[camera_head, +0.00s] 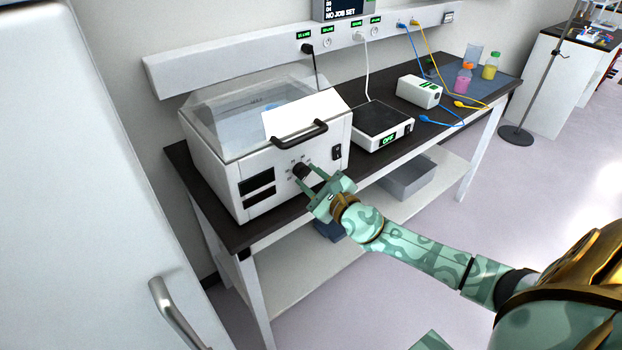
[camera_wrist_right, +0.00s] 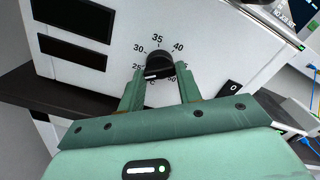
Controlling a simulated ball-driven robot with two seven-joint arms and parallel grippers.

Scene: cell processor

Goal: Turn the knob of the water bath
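The water bath (camera_head: 222,150) is a white box with a clear lid and a black handle, standing on the dark bench. Its black knob (camera_head: 300,171) is on the front panel, and the knob also shows in the right wrist view (camera_wrist_right: 159,66) with numbers from 25 to 50 around it. My right gripper (camera_head: 313,178) is at the front panel. I cannot tell whether the fingertips touch the panel. My left gripper is not in view.
A white device with a green display (camera_head: 382,125) stands right of the bath. A white box (camera_head: 418,91), cables and bottles (camera_head: 490,66) are farther right on the bench (camera_head: 452,122). A grey bin (camera_head: 408,177) is on the lower shelf. A white cabinet (camera_head: 80,180) fills the left.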

